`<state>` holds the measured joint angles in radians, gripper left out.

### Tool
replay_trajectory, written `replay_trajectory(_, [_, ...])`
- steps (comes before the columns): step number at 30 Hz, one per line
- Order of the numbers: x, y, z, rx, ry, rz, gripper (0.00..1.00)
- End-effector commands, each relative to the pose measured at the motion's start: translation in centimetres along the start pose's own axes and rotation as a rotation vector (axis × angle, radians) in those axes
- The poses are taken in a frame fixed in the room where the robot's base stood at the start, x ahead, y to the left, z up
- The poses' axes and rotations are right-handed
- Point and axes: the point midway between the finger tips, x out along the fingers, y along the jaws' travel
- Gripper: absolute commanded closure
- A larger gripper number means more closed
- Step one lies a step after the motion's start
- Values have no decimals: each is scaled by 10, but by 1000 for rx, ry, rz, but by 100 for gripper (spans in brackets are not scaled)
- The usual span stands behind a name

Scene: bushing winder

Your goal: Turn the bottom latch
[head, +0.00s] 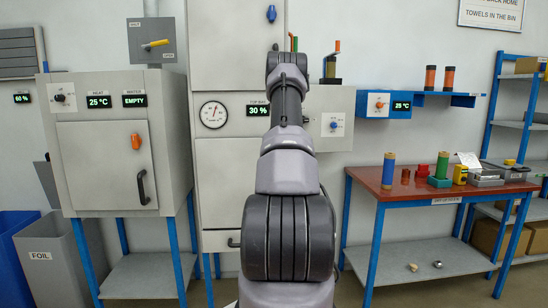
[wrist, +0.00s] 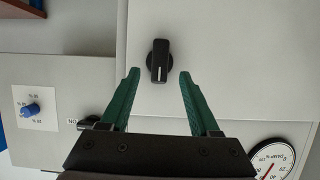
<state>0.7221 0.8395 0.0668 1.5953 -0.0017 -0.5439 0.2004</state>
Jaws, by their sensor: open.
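A black latch (wrist: 160,60) with a pale line on its near end sits on a light grey cabinet door in the wrist view. Its bar points up and down in that picture. My gripper (wrist: 159,74) is open, with one green finger on each side of the latch. Gaps show between the fingers and the latch; I cannot tell the remaining depth. In the head view my arm hides the latch and my gripper. The lower cabinet door (head: 217,185) shows there left of my arm.
A round gauge (wrist: 274,160) and a blue knob (wrist: 32,109) flank my gripper in the wrist view. A black switch-like part (wrist: 90,122) is partly hidden by the left finger. In the head view, an oven-like box (head: 110,165) stands left and a red-topped table (head: 400,193) right.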

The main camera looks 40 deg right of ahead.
Motion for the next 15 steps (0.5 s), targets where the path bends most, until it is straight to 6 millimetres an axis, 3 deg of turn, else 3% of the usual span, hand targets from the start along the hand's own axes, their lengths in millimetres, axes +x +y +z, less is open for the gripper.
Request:
replay_trajectory(6, [-38,0,0,0,-1,1,38])
replay_trajectory(15, [-51,0,0,1,-1,0,38])
